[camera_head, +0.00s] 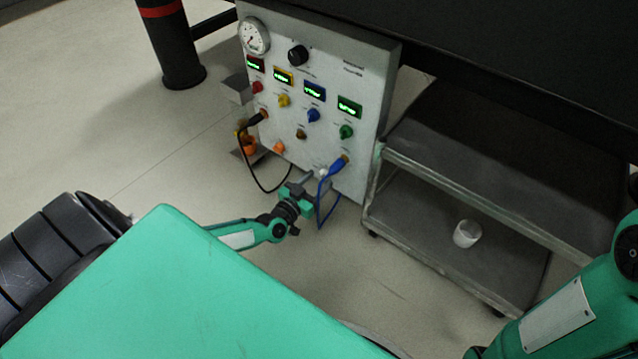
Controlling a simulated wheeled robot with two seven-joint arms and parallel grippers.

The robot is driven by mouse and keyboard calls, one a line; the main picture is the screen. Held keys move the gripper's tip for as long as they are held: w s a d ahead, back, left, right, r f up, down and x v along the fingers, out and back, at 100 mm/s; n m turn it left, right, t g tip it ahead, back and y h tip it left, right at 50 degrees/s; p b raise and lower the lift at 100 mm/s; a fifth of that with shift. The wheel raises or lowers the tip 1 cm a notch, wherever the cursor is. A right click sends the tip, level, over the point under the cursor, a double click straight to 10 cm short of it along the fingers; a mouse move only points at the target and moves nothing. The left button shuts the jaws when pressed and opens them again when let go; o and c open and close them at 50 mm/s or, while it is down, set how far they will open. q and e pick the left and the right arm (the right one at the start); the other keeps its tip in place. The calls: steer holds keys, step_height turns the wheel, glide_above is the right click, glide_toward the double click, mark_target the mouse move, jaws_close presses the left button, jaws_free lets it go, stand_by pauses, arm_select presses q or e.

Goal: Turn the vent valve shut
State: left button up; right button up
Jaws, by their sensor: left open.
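A light grey instrument panel (345,95) stands upright ahead, with several coloured knobs and small green-lit displays. My left gripper (312,181) is open at the panel's lower edge, close to the blue cable plug (338,165) and a small pale fitting (323,173). Whether it touches either is too small to tell. I cannot tell for sure which part is the vent valve; no label is readable. An orange knob (279,147) is low on the panel, and an orange part (247,144) is at its left edge. My right arm enters at right; its gripper is out of view.
A metal shelf cart (470,175) with a white cup (467,233) stands right of the panel. A dark post (175,50) stands at the back left. Floor at left is clear.

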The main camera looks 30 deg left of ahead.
arm_select(q)
steer(key=shift+w, duration=0.7)
steer(key=shift+d, duration=0.1)
steer(key=c, duration=1)
